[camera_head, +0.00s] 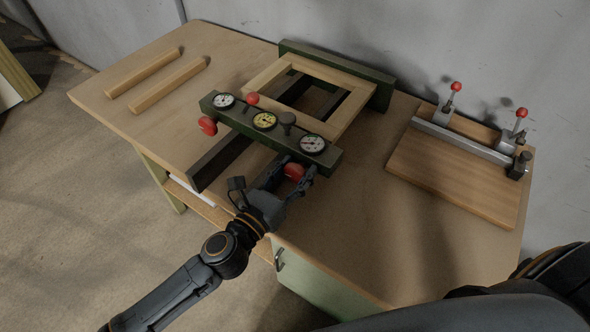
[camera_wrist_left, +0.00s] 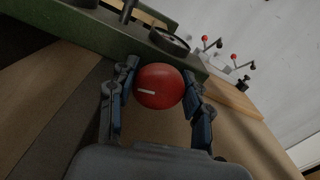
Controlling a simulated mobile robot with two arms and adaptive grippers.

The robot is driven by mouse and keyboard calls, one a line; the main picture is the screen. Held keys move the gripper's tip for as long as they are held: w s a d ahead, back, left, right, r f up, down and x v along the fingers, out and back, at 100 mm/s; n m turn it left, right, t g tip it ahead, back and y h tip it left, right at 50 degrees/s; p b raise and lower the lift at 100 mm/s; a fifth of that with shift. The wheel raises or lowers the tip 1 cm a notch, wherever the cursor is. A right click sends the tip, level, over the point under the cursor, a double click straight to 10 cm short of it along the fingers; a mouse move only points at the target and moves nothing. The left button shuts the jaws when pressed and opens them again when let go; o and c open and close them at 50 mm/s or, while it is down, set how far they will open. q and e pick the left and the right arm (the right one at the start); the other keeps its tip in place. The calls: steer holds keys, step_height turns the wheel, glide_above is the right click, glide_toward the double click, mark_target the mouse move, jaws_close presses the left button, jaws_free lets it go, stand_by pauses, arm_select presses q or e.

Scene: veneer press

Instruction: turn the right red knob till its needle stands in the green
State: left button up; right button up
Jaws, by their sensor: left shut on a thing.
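The right red knob (camera_head: 294,171) sits on the front of the green press bar (camera_head: 274,133), below the right white-faced gauge (camera_head: 313,143). The needle of this gauge is too small to read in the head view. My left gripper (camera_head: 296,172) is shut on this knob. In the left wrist view the red knob (camera_wrist_left: 158,87) lies between both fingers, and its white mark is nearly level, slightly tilted. The gauge (camera_wrist_left: 169,41) shows there only edge-on. The left red knob (camera_head: 208,125) is free. My right gripper is not in view.
A yellow-faced gauge (camera_head: 264,121) and the left white gauge (camera_head: 223,100) stand on the same bar. A wooden frame (camera_head: 345,112) lies in the press behind. A board with red-tipped clamps (camera_head: 455,180) is at the right. Two wooden strips (camera_head: 168,86) lie at the left.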

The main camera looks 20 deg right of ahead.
arm_select(q)
steer(key=shift+r+m+p, duration=0.1)
steer(key=shift+m+p, duration=0.7)
steer(key=shift+p, duration=0.05)
steer(key=shift+d+m+p, duration=0.1)
steer(key=shift+m+p, duration=0.8)
steer(key=shift+m, duration=0.3)
steer(key=m+p, duration=0.1)
steer(key=m, duration=0.1)
steer(key=shift+s+m, duration=0.1)
steer(key=shift+m, duration=0.3)
steer(key=m+p, duration=0.1)
steer(key=m, duration=0.1)
steer(key=shift+m, duration=0.3)
steer(key=m, duration=0.3)
steer(key=shift+s+d+f+m, duration=0.1)
steer(key=shift+f+m, duration=0.15)
steer(key=shift+m, duration=0.15)
steer(key=m, duration=0.4)
steer(key=shift+f, duration=0.15)
steer(key=m, duration=0.5)
steer(key=shift+f+b, duration=0.1)
steer(key=shift+b, duration=0.2)
steer(key=shift+f+m, duration=0.1)
steer(key=shift+m, duration=1.7)
